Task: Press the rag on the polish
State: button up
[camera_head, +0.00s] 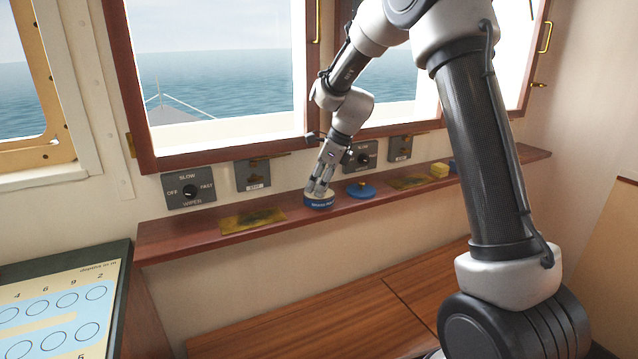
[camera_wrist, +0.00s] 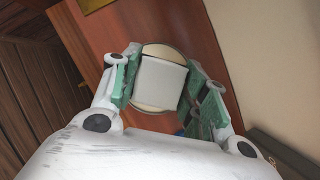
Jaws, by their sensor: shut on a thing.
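An open round tin with a blue side (camera_head: 319,204) stands on the wooden ledge under the window. Its cream polish shows around the rag in the wrist view (camera_wrist: 158,51). My gripper (camera_head: 319,187) points down over the tin. In the wrist view its green-padded fingers (camera_wrist: 160,86) are shut on the rag, a pale folded square (camera_wrist: 162,84) that lies over the middle of the polish. Whether the rag touches the polish cannot be told. The rag is mostly hidden by the fingers in the head view.
A blue lid (camera_head: 361,190) lies just right of the tin. Brass plates lie on the ledge to the left (camera_head: 252,220) and right (camera_head: 408,182). A yellow block (camera_head: 440,170) sits farther right. Switch panels (camera_head: 189,190) line the wall behind. A chart board (camera_head: 62,310) stands lower left.

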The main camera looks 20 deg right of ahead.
aim_at(319, 180)
jog(key=shift+r, duration=3.45)
